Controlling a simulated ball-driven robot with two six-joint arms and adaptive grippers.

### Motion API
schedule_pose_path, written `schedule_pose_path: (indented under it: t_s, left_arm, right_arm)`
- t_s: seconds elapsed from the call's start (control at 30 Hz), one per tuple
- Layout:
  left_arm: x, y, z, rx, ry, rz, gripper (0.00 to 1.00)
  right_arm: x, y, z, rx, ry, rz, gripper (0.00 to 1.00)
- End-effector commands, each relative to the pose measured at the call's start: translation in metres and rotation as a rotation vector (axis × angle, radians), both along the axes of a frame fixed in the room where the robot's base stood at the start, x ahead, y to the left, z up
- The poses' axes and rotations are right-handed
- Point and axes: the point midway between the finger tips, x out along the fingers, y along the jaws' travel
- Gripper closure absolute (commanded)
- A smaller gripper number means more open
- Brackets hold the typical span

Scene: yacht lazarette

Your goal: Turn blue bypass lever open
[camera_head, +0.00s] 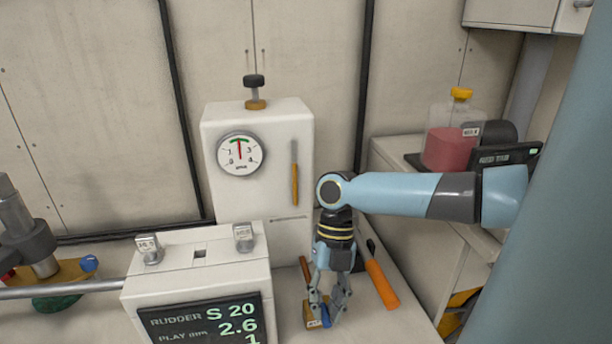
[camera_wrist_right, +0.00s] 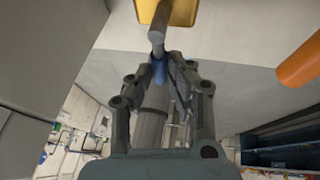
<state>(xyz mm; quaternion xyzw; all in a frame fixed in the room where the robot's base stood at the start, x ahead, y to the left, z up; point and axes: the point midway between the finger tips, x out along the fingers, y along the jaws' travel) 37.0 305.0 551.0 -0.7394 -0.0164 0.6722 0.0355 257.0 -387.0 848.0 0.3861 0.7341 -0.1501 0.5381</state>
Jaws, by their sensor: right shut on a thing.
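The blue bypass lever (camera_wrist_right: 158,72) shows in the right wrist view as a grey metal rod with a blue part. It runs from a yellow-brass body (camera_wrist_right: 186,10) down between my right fingertips. In the head view a bit of its blue (camera_head: 326,321) shows low in the middle, beside the small brass block (camera_head: 313,323). My right gripper (camera_head: 328,312) points down there, its fingers closed around the blue part; it also shows in the right wrist view (camera_wrist_right: 160,64). The fingers hide much of the lever. My left gripper is not in view.
A white housing with a round gauge (camera_head: 240,153) stands behind. A box with a rudder display (camera_head: 205,322) is at left. An orange-handled tool (camera_head: 381,284) lies right of the gripper. A clear container with red liquid (camera_head: 446,148) stands at back right.

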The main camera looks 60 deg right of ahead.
Motion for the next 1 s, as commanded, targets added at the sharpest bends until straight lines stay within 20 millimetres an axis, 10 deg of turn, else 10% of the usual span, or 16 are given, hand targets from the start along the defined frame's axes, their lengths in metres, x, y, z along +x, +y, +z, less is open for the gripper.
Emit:
schedule_pose_path:
  t_s: [0.57, 0.6, 0.77, 1.0]
  left_arm:
    - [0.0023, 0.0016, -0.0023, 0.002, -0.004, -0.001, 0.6]
    - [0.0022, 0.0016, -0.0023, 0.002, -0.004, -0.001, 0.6]
    - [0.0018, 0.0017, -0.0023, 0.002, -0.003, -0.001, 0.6]
    - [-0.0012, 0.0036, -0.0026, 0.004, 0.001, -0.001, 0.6]
  right_arm:
    - [-0.0032, -0.0036, 0.0006, -0.002, -0.002, 0.029, 1.0]
    - [-0.0033, -0.0035, 0.0006, -0.001, -0.001, 0.029, 0.82]
    - [-0.0035, -0.0034, 0.0004, -0.001, -0.001, 0.028, 0.61]
    - [-0.0036, -0.0032, 0.0003, -0.001, -0.001, 0.027, 0.61]
